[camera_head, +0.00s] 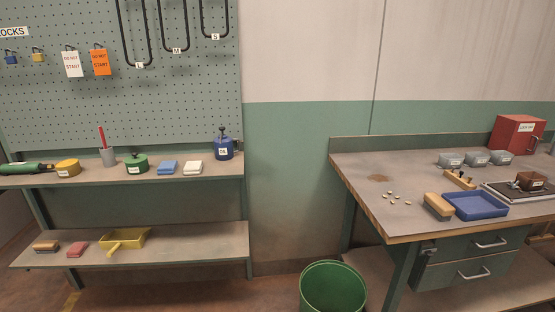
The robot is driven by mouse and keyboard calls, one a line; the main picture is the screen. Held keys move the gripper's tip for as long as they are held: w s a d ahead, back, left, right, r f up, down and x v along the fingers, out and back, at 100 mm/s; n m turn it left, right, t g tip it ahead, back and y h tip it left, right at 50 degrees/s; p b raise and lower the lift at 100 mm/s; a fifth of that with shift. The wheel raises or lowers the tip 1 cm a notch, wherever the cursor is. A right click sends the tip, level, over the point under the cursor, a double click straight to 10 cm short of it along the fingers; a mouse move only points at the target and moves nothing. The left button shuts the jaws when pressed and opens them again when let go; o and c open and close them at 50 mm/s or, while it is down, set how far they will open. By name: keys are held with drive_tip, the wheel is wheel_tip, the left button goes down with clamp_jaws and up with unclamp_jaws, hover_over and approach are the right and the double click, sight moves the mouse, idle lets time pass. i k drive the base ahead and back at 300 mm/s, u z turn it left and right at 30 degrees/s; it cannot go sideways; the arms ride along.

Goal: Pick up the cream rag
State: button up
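A folded cream rag (193,168) lies on the upper shelf (215,172) of the pegboard bench at the left. A small gap shows between the two rags. My gripper is not in view.
The lower shelf holds a red rag (77,249) and yellow dustpan (125,242). A green bin (333,287) stands on the floor before a workbench (400,222) at right.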

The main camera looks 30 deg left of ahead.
sight(192, 168)
drive_tip(key=z, duration=1.15)
drive_tip(key=i, duration=0.1)
drive_tip(key=u, duration=3.15)
drive_tip(key=k, duration=0.9)
drive_tip(key=u, duration=0.15)
drive_tip(key=i, duration=0.9)
drive_tip(key=z, duration=0.1)
